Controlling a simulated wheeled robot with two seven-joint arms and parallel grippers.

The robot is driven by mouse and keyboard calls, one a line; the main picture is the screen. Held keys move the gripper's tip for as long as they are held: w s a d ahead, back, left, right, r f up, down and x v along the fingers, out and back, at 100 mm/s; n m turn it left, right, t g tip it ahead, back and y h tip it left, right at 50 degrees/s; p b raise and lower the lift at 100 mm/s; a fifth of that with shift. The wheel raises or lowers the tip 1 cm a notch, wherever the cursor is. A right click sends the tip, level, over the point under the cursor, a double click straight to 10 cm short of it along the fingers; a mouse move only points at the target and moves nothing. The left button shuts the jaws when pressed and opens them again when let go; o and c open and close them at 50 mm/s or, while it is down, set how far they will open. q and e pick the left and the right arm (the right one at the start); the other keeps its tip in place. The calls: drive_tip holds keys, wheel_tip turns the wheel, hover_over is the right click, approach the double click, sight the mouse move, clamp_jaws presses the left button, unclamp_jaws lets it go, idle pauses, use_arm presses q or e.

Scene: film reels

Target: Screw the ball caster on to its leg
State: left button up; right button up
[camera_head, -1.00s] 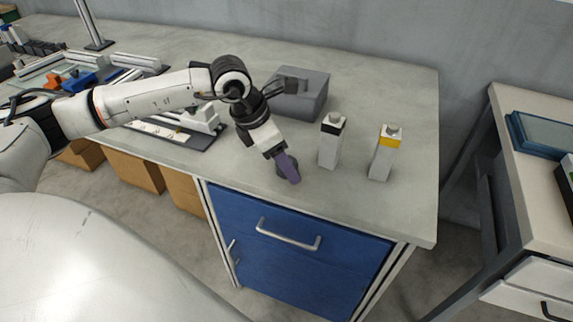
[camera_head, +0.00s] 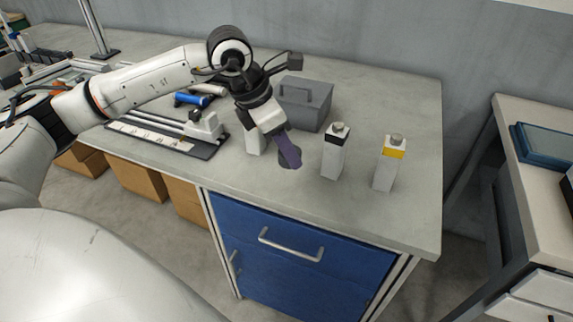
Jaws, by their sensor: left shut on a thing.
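My left gripper (camera_head: 287,146) has purple fingers pointing down over the worktop. It is shut on a small dark grey thing (camera_head: 291,158), which looks like the ball caster, though the fingers partly hide it. To the right stands an upright white leg with a black band (camera_head: 334,160) and a grey knob on top. Further right stands a similar white leg with a yellow band (camera_head: 385,174). Another white block (camera_head: 254,144) is partly hidden behind the gripper. I cannot tell which leg belongs to the caster. My right gripper is not in view.
A grey box with a handle (camera_head: 304,108) stands behind the gripper. A dark tray with white parts (camera_head: 160,138) and a blue tool (camera_head: 190,99) lie to the left. The worktop (camera_head: 415,130) is clear at the right, ending at its front edge above a blue drawer (camera_head: 290,240).

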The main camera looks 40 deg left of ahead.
use_arm(q)
drive_tip(key=shift+r, duration=1.95)
drive_tip(key=shift+s+d+f+m, duration=0.25)
drive_tip(key=shift+d+m, duration=0.15)
drive_tip(key=shift+m, duration=0.2)
drive_tip(key=s+d+f+m+g+y, duration=0.1)
drive_tip(key=s+d+m+g, duration=0.3)
drive_tip(key=m, duration=1)
drive_tip(key=s+d+f+m+g+y, duration=0.1)
drive_tip(key=s+d+f+m+g, duration=0.2)
drive_tip(key=m, duration=1.1)
drive_tip(key=s+d+g, duration=0.1)
drive_tip(key=s+d, duration=0.1)
drive_tip(key=s, duration=0.1)
drive_tip(key=shift+s+d+f+m+g, duration=0.3)
drive_tip(key=shift+s, duration=0.1)
